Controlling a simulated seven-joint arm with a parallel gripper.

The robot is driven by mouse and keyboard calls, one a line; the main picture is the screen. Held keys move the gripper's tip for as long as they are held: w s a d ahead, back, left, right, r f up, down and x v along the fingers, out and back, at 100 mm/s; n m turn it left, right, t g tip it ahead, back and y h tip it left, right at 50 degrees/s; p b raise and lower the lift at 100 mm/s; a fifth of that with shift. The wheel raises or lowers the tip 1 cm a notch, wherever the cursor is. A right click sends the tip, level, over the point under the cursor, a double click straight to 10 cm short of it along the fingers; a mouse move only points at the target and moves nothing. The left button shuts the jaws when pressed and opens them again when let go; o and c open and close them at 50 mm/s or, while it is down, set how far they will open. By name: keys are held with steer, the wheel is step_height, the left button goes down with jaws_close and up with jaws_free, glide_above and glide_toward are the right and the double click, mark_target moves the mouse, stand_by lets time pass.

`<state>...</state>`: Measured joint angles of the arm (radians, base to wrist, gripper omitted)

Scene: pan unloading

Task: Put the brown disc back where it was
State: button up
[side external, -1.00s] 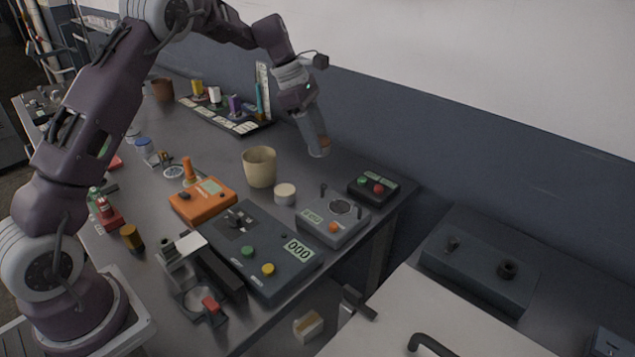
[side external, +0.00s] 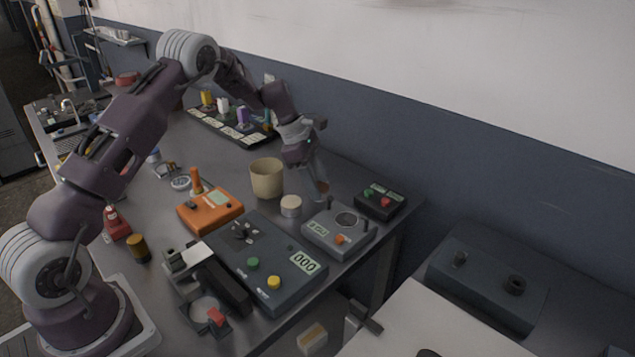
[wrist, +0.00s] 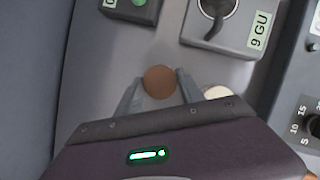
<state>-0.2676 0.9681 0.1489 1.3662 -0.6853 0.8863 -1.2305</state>
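The brown disc (wrist: 160,82) is between the two fingers of my gripper (wrist: 158,85) in the wrist view. The fingers appear shut on its sides. In the side view the disc (side external: 323,188) shows at the fingertips of my gripper (side external: 318,182), low near the back of the grey scale (side external: 322,240). I cannot tell whether the disc touches the bench.
A cream round block (side external: 291,206) and a beige cup (side external: 266,178) stand left of my gripper. A dark box with green and red buttons (side external: 380,201) is to the right. A grey panel reading 000 (side external: 265,262) and an orange device (side external: 209,211) are in front.

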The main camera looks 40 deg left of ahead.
steer(key=o, duration=0.4)
steer(key=shift+c, duration=0.2)
steer(key=v, duration=1.2)
steer(key=shift+r, duration=0.25)
steer(key=s+d+r+m+t+y, duration=0.1)
steer(key=s+d+r+m, duration=0.85)
steer(key=s+r, duration=0.4)
steer(key=s+d+f+m+t+y, duration=0.1)
steer(key=s+d+m, duration=0.1)
steer(key=s+m, duration=0.5)
steer(key=s+d+f+m+t+y, duration=0.1)
steer(key=s+m, duration=0.6)
steer(key=s, duration=0.9)
steer(key=shift+d+f+t+y, duration=0.3)
steer(key=shift+d+f+y, duration=0.3)
steer(key=shift+d, duration=0.3)
